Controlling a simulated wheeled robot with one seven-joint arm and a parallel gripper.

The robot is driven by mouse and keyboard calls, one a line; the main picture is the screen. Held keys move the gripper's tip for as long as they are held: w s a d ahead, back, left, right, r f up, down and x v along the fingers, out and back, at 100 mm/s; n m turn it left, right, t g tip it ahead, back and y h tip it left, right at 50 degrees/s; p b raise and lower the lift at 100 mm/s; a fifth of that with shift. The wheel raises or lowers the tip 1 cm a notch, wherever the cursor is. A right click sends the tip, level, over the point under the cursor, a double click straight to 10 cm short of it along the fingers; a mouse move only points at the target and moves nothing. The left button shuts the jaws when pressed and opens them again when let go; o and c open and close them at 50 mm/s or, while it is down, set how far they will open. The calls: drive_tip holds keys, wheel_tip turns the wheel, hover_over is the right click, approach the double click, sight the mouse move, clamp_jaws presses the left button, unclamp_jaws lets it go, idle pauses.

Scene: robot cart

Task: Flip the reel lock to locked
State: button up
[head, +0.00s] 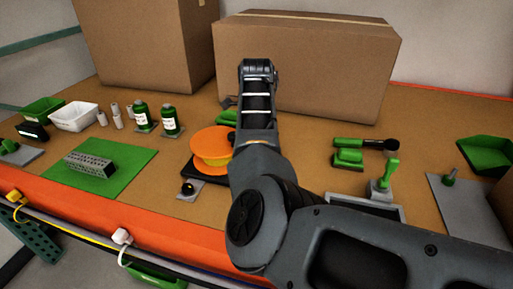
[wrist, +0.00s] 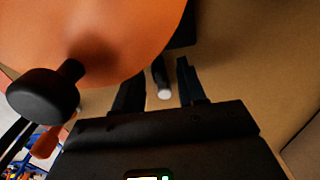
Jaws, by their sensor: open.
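The orange reel (head: 210,143) stands on a dark base (head: 205,170), partly hidden behind my arm in the head view. In the wrist view, the reel's orange disc (wrist: 95,35) fills the upper left, with a black knob on a short stem (wrist: 42,96) in front of it. My gripper (wrist: 161,70) is open beside the reel. A small dark lever with a pale round tip (wrist: 165,94) shows between the two fingers; I cannot tell whether either touches it. My arm hides the gripper in the head view. Whether the lock is set cannot be told.
A grey plate with a black ball (head: 188,187) sits at the table's front edge. A green mat with a grey block (head: 90,165) lies left. Green bottles (head: 141,117) and large cardboard boxes (head: 305,65) stand behind. A grey tray (head: 365,207) and green tools (head: 348,160) lie right.

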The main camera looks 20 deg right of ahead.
drive_tip(key=shift+r, duration=3.9)
